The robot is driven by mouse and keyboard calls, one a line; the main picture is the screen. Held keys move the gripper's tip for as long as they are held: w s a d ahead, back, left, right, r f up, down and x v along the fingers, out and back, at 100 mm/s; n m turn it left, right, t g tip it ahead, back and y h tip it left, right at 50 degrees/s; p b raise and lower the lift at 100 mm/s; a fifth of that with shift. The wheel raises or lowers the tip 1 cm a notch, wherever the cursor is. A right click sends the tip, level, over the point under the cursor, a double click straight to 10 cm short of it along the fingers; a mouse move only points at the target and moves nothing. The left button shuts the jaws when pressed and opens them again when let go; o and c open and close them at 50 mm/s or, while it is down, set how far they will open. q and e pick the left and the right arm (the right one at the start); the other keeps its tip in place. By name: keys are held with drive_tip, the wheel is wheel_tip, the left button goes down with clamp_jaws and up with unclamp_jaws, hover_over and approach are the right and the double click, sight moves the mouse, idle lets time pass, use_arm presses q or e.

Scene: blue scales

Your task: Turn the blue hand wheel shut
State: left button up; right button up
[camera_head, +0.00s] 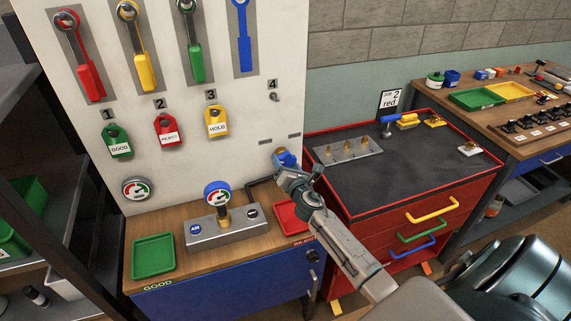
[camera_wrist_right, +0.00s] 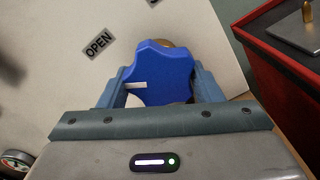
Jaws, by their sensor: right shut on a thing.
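The blue hand wheel (camera_wrist_right: 158,76) fills the middle of the right wrist view, with one jaw of my right gripper (camera_wrist_right: 160,88) on each side of it. The jaws are shut on the wheel. A brass-coloured part shows behind the wheel's upper right edge. In the head view the wheel (camera_head: 285,158) sits low on the white panel, partly hidden by my right gripper (camera_head: 287,167). An OPEN label (camera_wrist_right: 99,45) is on the panel to the left of the wheel in the wrist view. My left gripper is not in view.
A grey block with a blue-rimmed gauge (camera_head: 217,194) stands on the wooden bench between a green tray (camera_head: 153,256) and a red tray (camera_head: 291,217). A red cabinet (camera_head: 417,207) stands close to the right of my right arm. Coloured wrenches and tags hang higher on the panel.

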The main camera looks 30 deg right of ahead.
drive_tip(key=m+b, duration=0.3)
drive_tip(key=m, duration=0.4)
drive_tip(key=shift+f, duration=0.1)
drive_tip(key=m+b, duration=0.2)
drive_tip(key=m, duration=0.3)
drive_tip(key=shift+a+b, duration=0.1)
drive_tip(key=shift+b, duration=0.3)
drive_tip(key=m+b, duration=0.3)
drive_tip(key=m, duration=0.2)
drive_tip(key=shift+m, duration=0.4)
drive_tip(key=m+b, duration=0.2)
drive_tip(key=m, duration=0.1)
drive_tip(key=shift+m+b, duration=0.65)
drive_tip(key=shift+m, duration=0.75)
drive_tip(key=shift+r, duration=0.2)
